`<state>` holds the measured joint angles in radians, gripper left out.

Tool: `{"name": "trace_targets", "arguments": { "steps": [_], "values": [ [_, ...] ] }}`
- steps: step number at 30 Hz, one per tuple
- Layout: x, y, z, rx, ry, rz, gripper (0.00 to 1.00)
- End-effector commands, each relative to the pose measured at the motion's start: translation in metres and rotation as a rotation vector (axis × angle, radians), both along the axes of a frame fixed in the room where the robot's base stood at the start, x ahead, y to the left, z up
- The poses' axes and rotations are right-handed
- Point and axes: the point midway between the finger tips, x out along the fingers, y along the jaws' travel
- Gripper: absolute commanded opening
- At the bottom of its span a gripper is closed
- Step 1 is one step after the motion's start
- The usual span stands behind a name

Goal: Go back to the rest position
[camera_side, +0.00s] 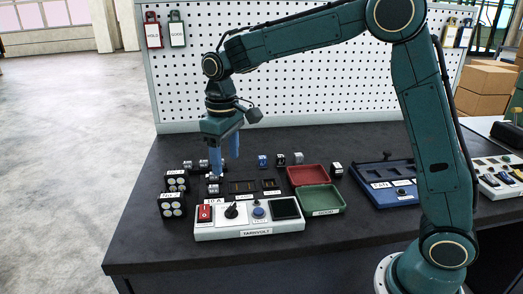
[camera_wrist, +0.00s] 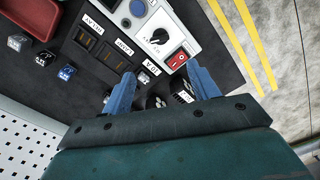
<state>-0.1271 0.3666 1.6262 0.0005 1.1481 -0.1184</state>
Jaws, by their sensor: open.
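My gripper (camera_side: 225,155) hangs from the raised arm above the left part of the dark worktable (camera_side: 145,235). Its two blue fingers are apart and point down, and nothing shows between them. In the wrist view the fingers of my gripper (camera_wrist: 163,92) stand apart over the table, with dark cylinder holders partly hidden behind them. Below and in front of it in the side view are two black holders with pale round tops, the rear one (camera_side: 176,181) and the front one (camera_side: 172,205).
A white control panel (camera_side: 250,232) with a red switch, knob and screen stands in front. Small blocks stand behind. A white pegboard (camera_side: 290,100) closes the back.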

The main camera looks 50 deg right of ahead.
Motion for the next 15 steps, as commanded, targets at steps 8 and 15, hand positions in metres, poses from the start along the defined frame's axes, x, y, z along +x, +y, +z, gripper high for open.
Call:
{"name": "trace_targets", "arguments": {
  "steps": [8,15],
  "values": [
    [-0.010,-0.004,0.011,0.002,-0.021,-0.010,0.60],
    [-0.043,-0.014,0.037,0.010,-0.082,-0.039,0.60]
  ]
}}
